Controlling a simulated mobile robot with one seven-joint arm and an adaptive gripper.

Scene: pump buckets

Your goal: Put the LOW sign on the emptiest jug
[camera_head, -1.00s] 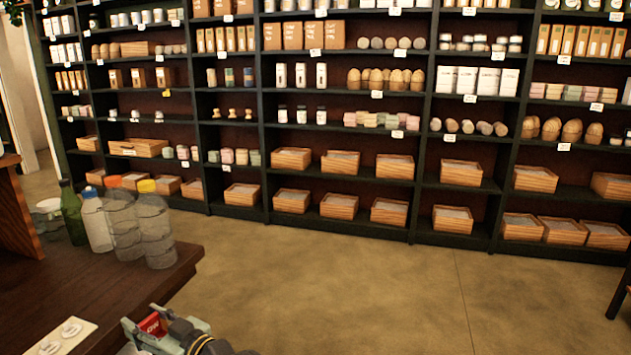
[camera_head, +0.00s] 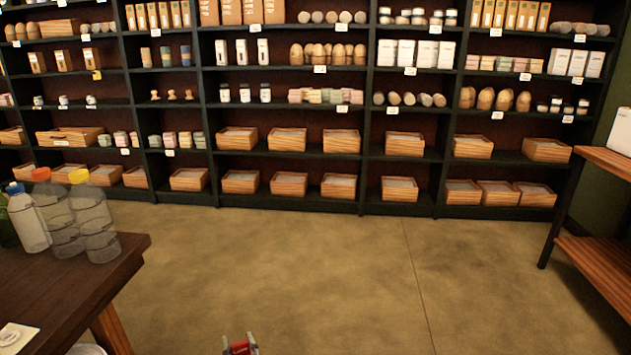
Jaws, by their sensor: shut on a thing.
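My gripper (camera_head: 241,345) shows only at the bottom edge, cut off by the frame. It is shut on a small red sign (camera_head: 238,348), held above the floor to the right of the dark table. The lettering on the sign cannot be read here. No jug can be made out for certain. A white object (camera_head: 620,131) on the right-hand wooden stand is cut off by the frame, and I cannot tell what it is.
The dark wooden table (camera_head: 110,262) at left holds several bottles, including a clear one with a yellow cap (camera_head: 93,220). The wooden stand (camera_head: 598,200) is at right. Full shelves (camera_head: 363,170) line the back wall. The floor (camera_head: 330,270) between is clear.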

